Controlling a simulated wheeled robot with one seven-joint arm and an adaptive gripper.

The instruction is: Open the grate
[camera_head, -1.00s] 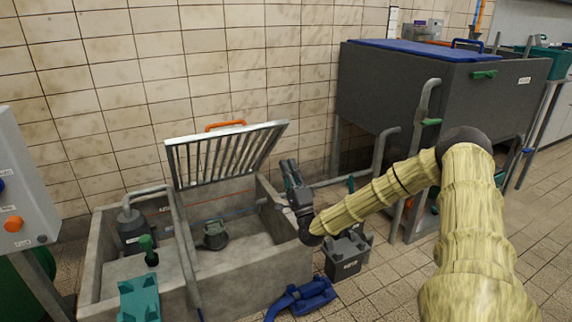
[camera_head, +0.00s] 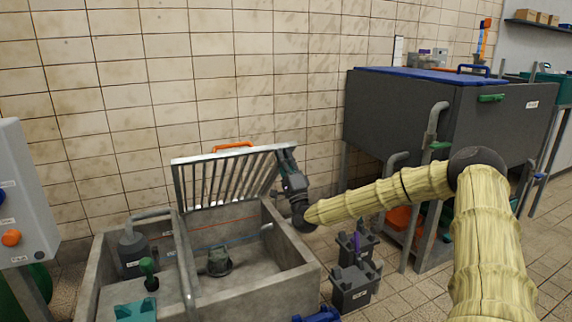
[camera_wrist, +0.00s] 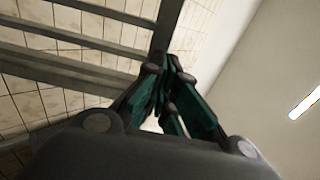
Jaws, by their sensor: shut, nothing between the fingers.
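The grate (camera_head: 225,178) is a pale metal frame with bars, tilted up steeply above the concrete basin (camera_head: 292,253) in the head view. An orange handle (camera_head: 233,146) sits on its top edge, near the tiled wall. My gripper (camera_head: 284,157) is at the grate's right end, close to its upper right corner. In the wrist view the fingers (camera_wrist: 168,72) are shut and empty, close to a bar or edge of the grate (camera_wrist: 85,50). I cannot tell whether they touch it.
A large grey tank (camera_head: 410,112) with a blue lid stands to the right. A control box (camera_head: 22,195) is at the left edge. Dark pump-like units (camera_head: 352,284) stand on the floor right of the basin. A grey pipe (camera_head: 184,262) crosses the basin.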

